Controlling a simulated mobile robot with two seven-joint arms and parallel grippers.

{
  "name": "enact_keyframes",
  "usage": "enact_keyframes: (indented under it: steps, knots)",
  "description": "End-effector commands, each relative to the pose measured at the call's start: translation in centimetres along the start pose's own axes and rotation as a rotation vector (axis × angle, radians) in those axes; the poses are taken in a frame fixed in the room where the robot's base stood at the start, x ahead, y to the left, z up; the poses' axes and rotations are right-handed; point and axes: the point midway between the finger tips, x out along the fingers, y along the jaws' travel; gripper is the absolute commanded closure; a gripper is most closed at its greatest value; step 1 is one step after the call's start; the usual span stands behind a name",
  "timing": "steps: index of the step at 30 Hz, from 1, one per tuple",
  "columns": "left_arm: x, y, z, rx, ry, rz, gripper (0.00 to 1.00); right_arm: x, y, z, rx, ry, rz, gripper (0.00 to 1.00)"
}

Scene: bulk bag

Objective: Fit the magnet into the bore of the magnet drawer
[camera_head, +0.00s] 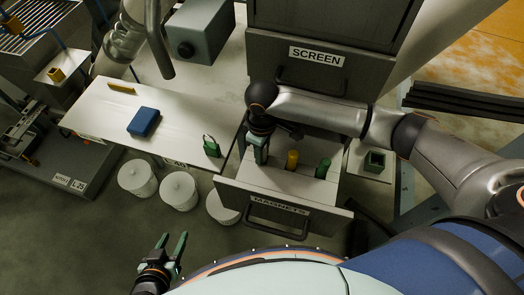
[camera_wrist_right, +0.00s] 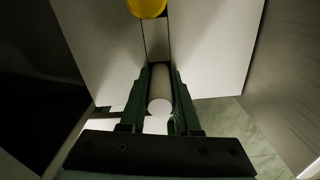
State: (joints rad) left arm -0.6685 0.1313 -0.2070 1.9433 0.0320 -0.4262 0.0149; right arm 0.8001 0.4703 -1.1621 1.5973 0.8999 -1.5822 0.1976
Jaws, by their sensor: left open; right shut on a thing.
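The magnet drawer (camera_head: 230,190), labelled MAGNETS, is pulled open, with a dark handle on its front. A yellow cylinder (camera_head: 292,160) and a green cylinder (camera_head: 323,168) stand up from its top. My right gripper (camera_head: 261,158) points down over the drawer's left part. In the right wrist view its fingers are shut on a pale grey cylinder, the magnet (camera_wrist_right: 159,90). The yellow cylinder also shows in that view (camera_wrist_right: 147,7), beyond the fingertips. I cannot see the bore clearly or tell whether the magnet's end is in it. My left gripper (camera_head: 172,246) is open and empty, away from the drawer.
A closed drawer marked SCREEN (camera_head: 316,56) is above. To the left, a white table (camera_head: 95,115) bears a blue box (camera_head: 143,122), a yellow bar (camera_head: 121,88) and a green holder (camera_head: 211,147). White buckets (camera_head: 179,190) stand below.

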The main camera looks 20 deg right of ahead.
Motion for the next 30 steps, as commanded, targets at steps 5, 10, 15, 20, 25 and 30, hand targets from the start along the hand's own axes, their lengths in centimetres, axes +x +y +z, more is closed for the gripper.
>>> enact_keyframes:
  steps: [5,10,15,20,25,30]
  knots:
    - [0.0,-0.1,-0.1,0.001,0.001,-0.001,0.50,-0.1,0.0,-0.1,0.000,0.001,0.000,1.00]
    - [0.0,-0.2,0.0,0.002,-0.001,-0.004,0.50,0.2,0.0,0.0,0.000,0.000,0.000,0.61]
    - [0.1,-0.4,0.2,0.003,-0.006,-0.008,0.50,0.2,0.0,0.0,0.000,0.000,0.000,0.41]
    - [0.1,-0.5,0.3,0.003,-0.008,-0.010,0.50,0.2,0.0,0.0,0.000,0.000,0.000,0.40]
    - [0.2,-0.6,0.4,0.003,-0.008,-0.010,0.50,-0.1,0.0,0.0,0.000,0.001,0.001,0.40]
    - [-0.3,-0.6,-0.1,0.003,-0.005,-0.011,0.50,-2.7,0.1,-0.1,-0.001,0.004,0.001,0.40]
